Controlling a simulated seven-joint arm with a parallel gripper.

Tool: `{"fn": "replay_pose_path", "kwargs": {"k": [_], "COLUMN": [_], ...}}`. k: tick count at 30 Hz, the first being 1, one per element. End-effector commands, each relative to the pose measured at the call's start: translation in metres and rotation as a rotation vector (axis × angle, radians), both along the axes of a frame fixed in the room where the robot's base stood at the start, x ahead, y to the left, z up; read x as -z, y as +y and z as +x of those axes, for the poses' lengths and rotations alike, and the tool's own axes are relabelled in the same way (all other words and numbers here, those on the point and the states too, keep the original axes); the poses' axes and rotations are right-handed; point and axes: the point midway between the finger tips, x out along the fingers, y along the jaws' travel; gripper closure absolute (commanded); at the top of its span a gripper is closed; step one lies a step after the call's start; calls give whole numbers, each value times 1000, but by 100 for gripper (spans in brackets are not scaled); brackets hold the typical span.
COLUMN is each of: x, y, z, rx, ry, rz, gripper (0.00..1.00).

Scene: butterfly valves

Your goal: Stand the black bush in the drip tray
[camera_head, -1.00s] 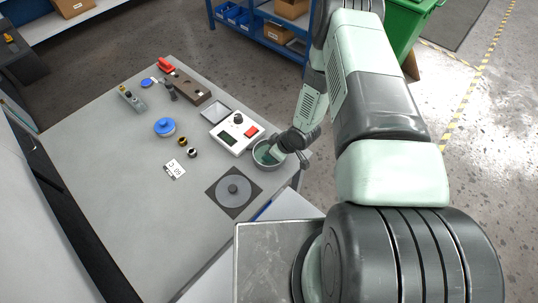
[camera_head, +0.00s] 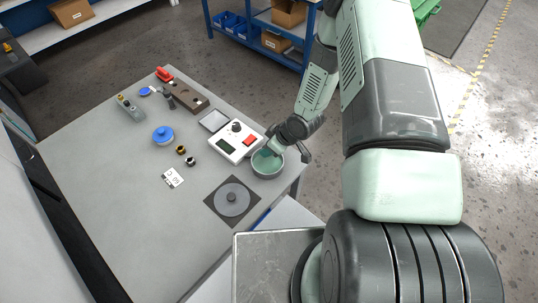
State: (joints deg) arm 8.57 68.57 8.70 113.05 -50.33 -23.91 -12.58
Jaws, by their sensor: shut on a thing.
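My gripper (camera_head: 276,149) points down over the far rim of a round grey-green bowl (camera_head: 268,173) at the table's right edge. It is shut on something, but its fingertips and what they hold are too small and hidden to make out. No black bush can be surely identified. Two small dark rings, one with a yellowish part (camera_head: 181,150) and one with a pale part (camera_head: 190,161), lie mid-table. A shallow square tray (camera_head: 213,121), which looks like the drip tray, lies behind the white box; it looks empty.
A white box (camera_head: 229,151) with a black knob and red button stands between bowl and tray. A grey disc on a dark square plate (camera_head: 232,197) lies in front. A blue-topped round part (camera_head: 163,135), a brown block (camera_head: 189,99) and a dark upright part (camera_head: 169,101) stand farther off.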

Motion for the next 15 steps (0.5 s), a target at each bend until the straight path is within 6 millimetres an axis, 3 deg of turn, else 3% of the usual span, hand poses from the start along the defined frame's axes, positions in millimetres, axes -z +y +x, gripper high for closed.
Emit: {"fn": "replay_pose_path", "kwargs": {"k": [4,7,11,15], "x": [-14,-11,-2,3], "y": [1,5,21,56], "z": [9,30,76,132], "rx": [10,33,90,172], "ry": [-3,-4,-4,-3], "rz": [2,2,6,6], "gripper": [99,99,99,99]}}
